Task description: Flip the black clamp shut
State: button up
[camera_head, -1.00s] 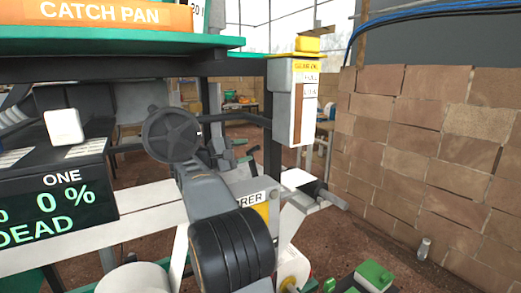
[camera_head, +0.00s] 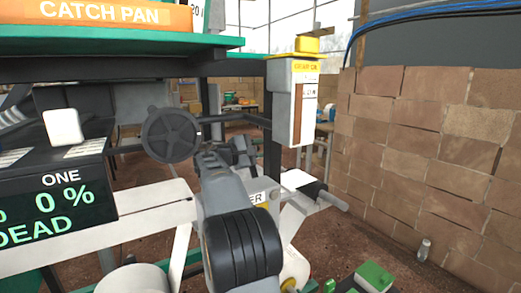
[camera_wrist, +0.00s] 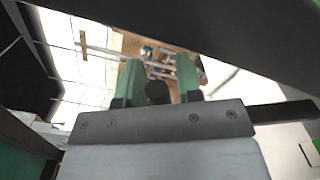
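I cannot clearly pick out the black clamp. A black lever-like part (camera_head: 318,190) sticks out beside a white plate, right of my arm in the head view; I cannot tell if it is the clamp. My gripper shows in the wrist view (camera_wrist: 159,80) as two green fingers standing apart with a gap between them. A small dark rounded thing (camera_wrist: 157,93) shows in that gap; I cannot tell whether it is touched. In the head view my gripper is mostly hidden behind my own arm.
A green shelf (camera_head: 130,43) carries an orange CATCH PAN box (camera_head: 110,14) above. A dark display (camera_head: 55,200) stands at the left. A white post box (camera_head: 295,105) stands behind my arm.

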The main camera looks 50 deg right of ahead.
grip_shut()
jog(key=shift+w, duration=0.1)
